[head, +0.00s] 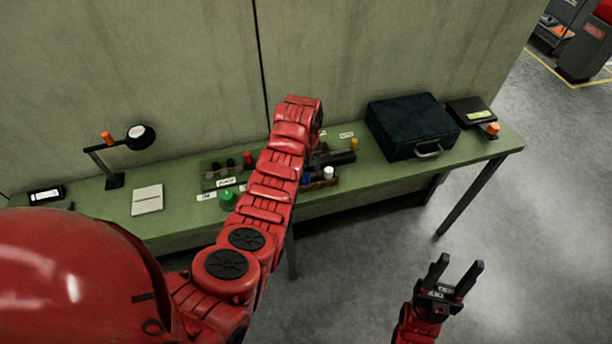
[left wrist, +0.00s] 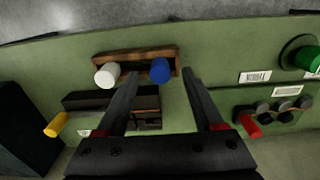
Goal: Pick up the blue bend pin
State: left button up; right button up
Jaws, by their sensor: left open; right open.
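The blue bend pin (left wrist: 160,70) stands in a brown wooden holder (left wrist: 118,58) beside a white pin (left wrist: 106,74), seen in the left wrist view. My left gripper (left wrist: 162,74) is open, its fingertips on either side of the blue pin in that picture. I cannot tell how far above the pin they are. In the head view the blue pin (head: 306,179) shows only partly beside my red left arm, and the left fingers are hidden. My right gripper (head: 461,264) is open and empty, in front of the bench over the floor.
The green bench (head: 480,153) carries a dark case (head: 408,125), a rack with a red pin (head: 249,158), a green knob (head: 228,199), a yellow pin (head: 353,144) and a lamp (head: 139,137). A dark block (left wrist: 84,100) lies next to the wooden holder.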

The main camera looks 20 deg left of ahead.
pick_arm(q)
jog(key=shift+f+p, duration=0.3)
jog(key=shift+f, duration=1)
grip_shut()
